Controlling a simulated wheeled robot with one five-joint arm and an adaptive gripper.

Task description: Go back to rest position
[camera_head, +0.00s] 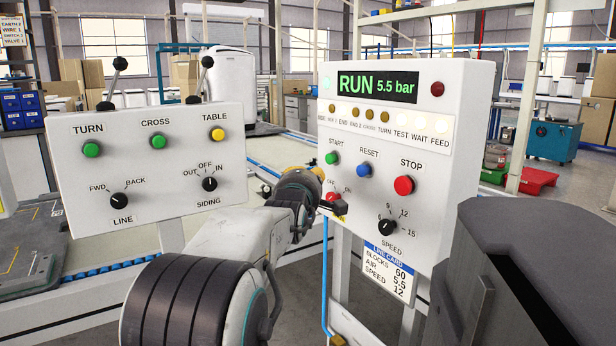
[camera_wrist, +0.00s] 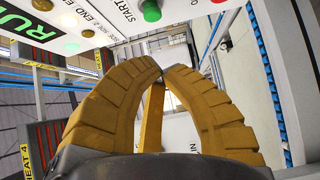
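My gripper (camera_wrist: 161,76) shows in the wrist view with its ribbed yellow fingers drawn together at the tips. I see nothing held between them. In the head view my arm reaches forward to the white control panel (camera_head: 455,160), and my gripper (camera_head: 318,173) is mostly hidden behind my wrist at the panel's left edge. The green START button (camera_head: 333,158) is close by on the right. The panel's display (camera_head: 377,87) reads RUN 5.5 bar. I cannot tell whether my fingers touch anything.
A second white panel (camera_head: 150,190) with levers, buttons and knobs stands at the left. The STOP button (camera_head: 404,185) and SPEED knob (camera_head: 387,228) are on the right panel. A line card (camera_head: 388,275) hangs below it. A conveyor line runs behind both panels.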

